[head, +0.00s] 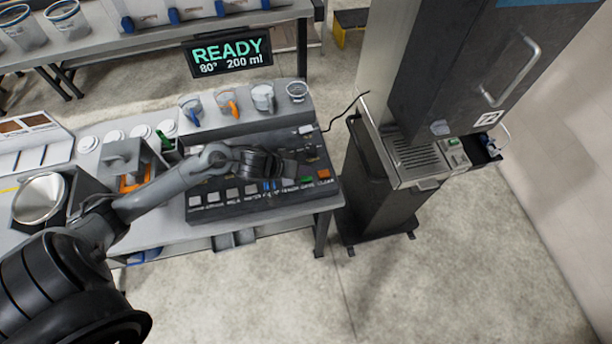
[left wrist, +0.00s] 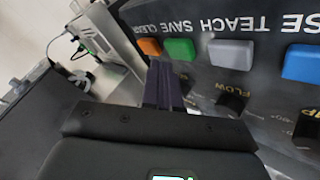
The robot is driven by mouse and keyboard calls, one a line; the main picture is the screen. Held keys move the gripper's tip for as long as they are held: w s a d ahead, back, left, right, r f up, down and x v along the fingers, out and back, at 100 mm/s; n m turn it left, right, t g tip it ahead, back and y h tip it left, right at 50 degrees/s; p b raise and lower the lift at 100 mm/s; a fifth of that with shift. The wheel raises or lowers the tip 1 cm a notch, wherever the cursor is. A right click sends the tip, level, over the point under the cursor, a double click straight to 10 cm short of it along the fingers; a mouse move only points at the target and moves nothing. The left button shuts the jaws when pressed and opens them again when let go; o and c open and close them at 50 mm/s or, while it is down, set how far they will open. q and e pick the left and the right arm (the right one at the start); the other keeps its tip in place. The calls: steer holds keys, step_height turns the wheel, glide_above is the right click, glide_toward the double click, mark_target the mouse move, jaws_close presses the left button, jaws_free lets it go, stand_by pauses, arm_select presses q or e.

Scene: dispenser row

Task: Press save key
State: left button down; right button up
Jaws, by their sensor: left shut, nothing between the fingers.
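The save key is the green key (left wrist: 180,50) under the upside-down SAVE label in the left wrist view; it also shows in the head view (head: 307,180) near the right end of the front key row on the dark console (head: 222,212). My left gripper (head: 291,169) is shut and empty over the right part of the console. In the left wrist view its fingertips (left wrist: 162,75) appear just below the green and orange keys; I cannot tell if they touch anything. My right gripper is not in view.
The orange clear key (left wrist: 150,47) and grey teach key (left wrist: 231,54) flank the green one. A blue key (left wrist: 301,62) lies beyond. Jugs and cups stand along the console's back, below a READY display (head: 229,53). A tall dispenser (head: 445,75) stands to the right.

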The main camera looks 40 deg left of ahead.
arm_select(q)
steer(key=shift+f, duration=0.2)
steer(key=shift+f, duration=0.25)
stand_by(0.6)
steer(key=shift+f, duration=0.45)
steer(key=shift+r+p, duration=0.1)
steer(key=shift+p, duration=0.25)
stand_by(0.3)
steer(key=shift+r+p, duration=0.8)
steer(key=shift+p, duration=0.45)
